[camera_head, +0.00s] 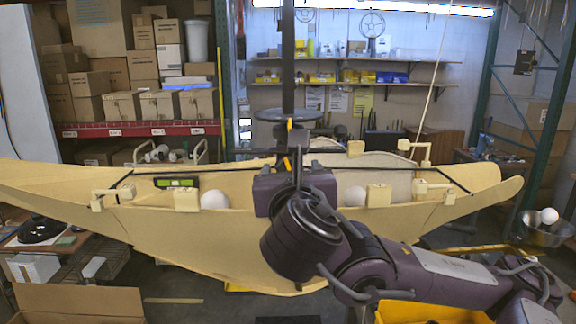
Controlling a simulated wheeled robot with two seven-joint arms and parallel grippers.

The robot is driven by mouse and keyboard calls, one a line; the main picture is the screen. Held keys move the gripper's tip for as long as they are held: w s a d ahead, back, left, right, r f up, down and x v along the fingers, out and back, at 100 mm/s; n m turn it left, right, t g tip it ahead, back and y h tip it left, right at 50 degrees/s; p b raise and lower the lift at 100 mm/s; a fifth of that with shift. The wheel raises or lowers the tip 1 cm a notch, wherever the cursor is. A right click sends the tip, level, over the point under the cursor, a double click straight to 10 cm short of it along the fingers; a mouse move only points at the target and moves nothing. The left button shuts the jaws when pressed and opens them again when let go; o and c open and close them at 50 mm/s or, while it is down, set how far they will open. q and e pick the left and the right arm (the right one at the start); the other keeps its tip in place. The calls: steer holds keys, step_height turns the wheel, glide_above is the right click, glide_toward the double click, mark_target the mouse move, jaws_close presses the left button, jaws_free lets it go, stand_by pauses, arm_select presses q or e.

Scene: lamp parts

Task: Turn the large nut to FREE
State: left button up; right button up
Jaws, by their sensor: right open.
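A dark disc (288,115), which looks like the large nut, sits around a black upright rod (288,60) in the middle of the view. A small yellow mark shows just below its front rim. I cannot read any FREE label. My right arm comes in from the lower right, and my right gripper (296,160) is just below the disc in the picture, in front of the rod. It is open; its dark fingers overlap the dark parts behind, so I cannot tell whether they touch the rod or disc. My left gripper is not in view.
A long cream boat-shaped lamp body (170,235) spans the view, with white bulbs (215,200) and cream blocks (186,198) along it. A green level (176,182) lies at its left. A yellow bin (430,312) and open carton (80,300) stand in front; a metal bowl (540,235) is at right.

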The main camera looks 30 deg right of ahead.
steer(key=shift+s+a+r, duration=0.15)
steer(key=shift+s+r, duration=0.05)
steer(key=shift+s, duration=0.05)
steer(key=shift+a+r, duration=0.1)
steer(key=shift+a, duration=0.15)
steer(key=shift+c, duration=0.5)
steer(key=shift+s, duration=0.1)
steer(key=shift+c, duration=1.3)
steer(key=c, duration=0.5)
steer(key=shift+c, duration=0.6)
steer(key=shift+m, duration=0.3)
steer(key=shift+d+m, duration=0.1)
steer(key=shift+m, duration=1)
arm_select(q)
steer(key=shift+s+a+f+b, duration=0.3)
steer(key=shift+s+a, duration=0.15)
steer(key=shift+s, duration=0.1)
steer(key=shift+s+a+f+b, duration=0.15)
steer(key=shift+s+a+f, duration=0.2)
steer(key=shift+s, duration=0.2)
arm_select(e)
steer(key=shift+m, duration=1.5)
